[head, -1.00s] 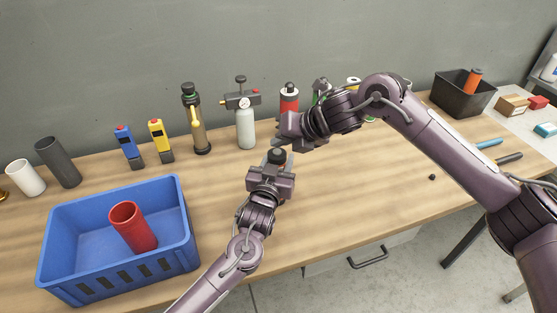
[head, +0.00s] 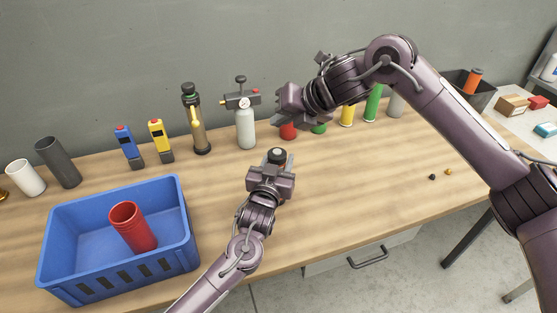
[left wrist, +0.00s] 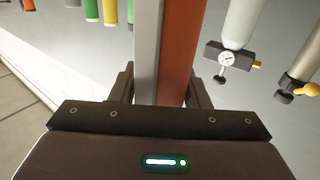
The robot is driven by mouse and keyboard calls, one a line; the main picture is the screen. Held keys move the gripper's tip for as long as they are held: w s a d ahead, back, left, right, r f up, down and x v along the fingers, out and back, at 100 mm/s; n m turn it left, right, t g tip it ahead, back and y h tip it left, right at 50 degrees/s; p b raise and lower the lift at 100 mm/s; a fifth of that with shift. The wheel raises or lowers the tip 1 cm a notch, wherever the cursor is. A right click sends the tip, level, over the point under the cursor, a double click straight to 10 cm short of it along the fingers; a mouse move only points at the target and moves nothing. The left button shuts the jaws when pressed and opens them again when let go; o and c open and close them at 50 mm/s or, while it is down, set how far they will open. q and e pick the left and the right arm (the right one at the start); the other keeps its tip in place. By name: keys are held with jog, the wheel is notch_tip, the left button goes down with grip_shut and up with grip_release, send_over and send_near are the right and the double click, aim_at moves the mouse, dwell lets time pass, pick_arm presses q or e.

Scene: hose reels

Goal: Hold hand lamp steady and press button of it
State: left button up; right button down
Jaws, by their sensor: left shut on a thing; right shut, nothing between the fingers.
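In the left wrist view an orange-red body (left wrist: 183,50) stands between the fingers. My right gripper (head: 288,112) is shut and empty, above and slightly right of the lamp, apart from it. The lamp's button cannot be made out clearly.
A blue crate (head: 60,225) with a red cup (head: 132,228) stands at left. A grey bottle with a gauge (head: 245,128) and several bottles line the back, partly behind my right arm. The front middle of the table is clear.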

pick_arm(q)
jog(key=o, duration=1.2)
